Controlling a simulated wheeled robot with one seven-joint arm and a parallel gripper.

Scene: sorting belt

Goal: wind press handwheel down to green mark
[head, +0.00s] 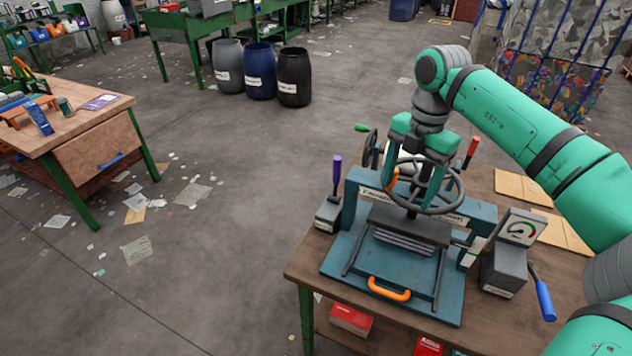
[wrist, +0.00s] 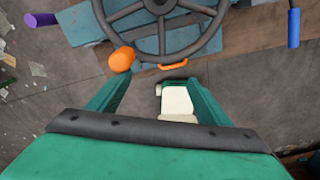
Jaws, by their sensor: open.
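The press (head: 345,250) is a teal frame on the wooden bench, with a grey plate over a stack of thin sheets. Its dark spoked handwheel (head: 457,188) lies flat on top and also shows in the wrist view (wrist: 162,45). An orange knob (head: 391,181) stands on the wheel's rim, at the left in the head view; the wrist view shows it (wrist: 122,59) by my left fingertip. My gripper (head: 412,176) is open above the wheel; its green fingers (wrist: 160,82) hold nothing. A dial gauge (head: 521,229) with a coloured arc stands right of the press; its reading is too small to tell.
A purple-handled lever (head: 337,172) stands left of the press, and a blue-handled one (head: 545,300) sticks out at the right. An orange pull handle (head: 389,290) is at the press front. Red- and green-handled levers rise behind. Floor to the left is open, with scattered paper.

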